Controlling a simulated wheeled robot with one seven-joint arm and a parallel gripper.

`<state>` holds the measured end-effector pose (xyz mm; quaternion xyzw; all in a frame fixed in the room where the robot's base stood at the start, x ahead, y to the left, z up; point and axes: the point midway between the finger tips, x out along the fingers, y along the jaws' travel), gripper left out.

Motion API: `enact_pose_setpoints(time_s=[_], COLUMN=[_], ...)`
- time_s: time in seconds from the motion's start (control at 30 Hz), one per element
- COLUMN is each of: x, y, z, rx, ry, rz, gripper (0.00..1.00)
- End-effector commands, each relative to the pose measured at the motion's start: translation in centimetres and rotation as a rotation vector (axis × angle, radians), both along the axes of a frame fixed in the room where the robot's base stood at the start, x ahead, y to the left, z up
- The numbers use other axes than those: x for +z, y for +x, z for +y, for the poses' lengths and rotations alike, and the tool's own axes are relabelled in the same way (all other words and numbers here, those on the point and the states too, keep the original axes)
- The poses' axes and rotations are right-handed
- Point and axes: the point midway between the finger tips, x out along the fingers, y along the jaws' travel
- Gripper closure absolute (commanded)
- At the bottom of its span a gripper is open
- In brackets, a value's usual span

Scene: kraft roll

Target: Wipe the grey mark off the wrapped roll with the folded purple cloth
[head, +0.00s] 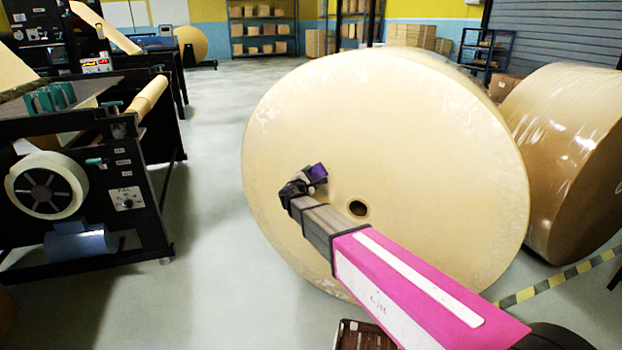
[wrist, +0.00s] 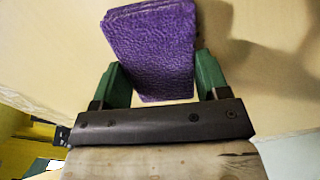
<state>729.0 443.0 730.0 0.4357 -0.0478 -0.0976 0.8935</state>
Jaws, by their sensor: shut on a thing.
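The wrapped roll (head: 430,140) is a large cream cylinder standing with its round flat face toward me, a dark core hole (head: 358,208) in its middle. My gripper (head: 308,180) is in front of that face, left of and a little above the core hole. It is shut on the folded purple cloth (wrist: 150,50), which shows between the two green fingers in the wrist view and as a small purple patch (head: 318,172) in the head view. I cannot tell whether the cloth touches the roll. I see no grey mark; the arm and cloth hide part of the face.
A second brown wrapped roll (head: 570,150) stands close on the right. A black machine (head: 90,180) with a white reel stands on the left. Open floor (head: 210,200) lies between machine and roll.

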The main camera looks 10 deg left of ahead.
Motion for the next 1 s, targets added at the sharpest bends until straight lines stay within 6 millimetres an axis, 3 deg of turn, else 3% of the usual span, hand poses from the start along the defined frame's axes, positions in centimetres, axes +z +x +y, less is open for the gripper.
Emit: enact_pose_setpoints(time_s=[1.0], x=[0.0], y=[1.5], z=[-0.4], rx=[0.000], ry=[0.000], rz=[0.000], gripper=[0.51])
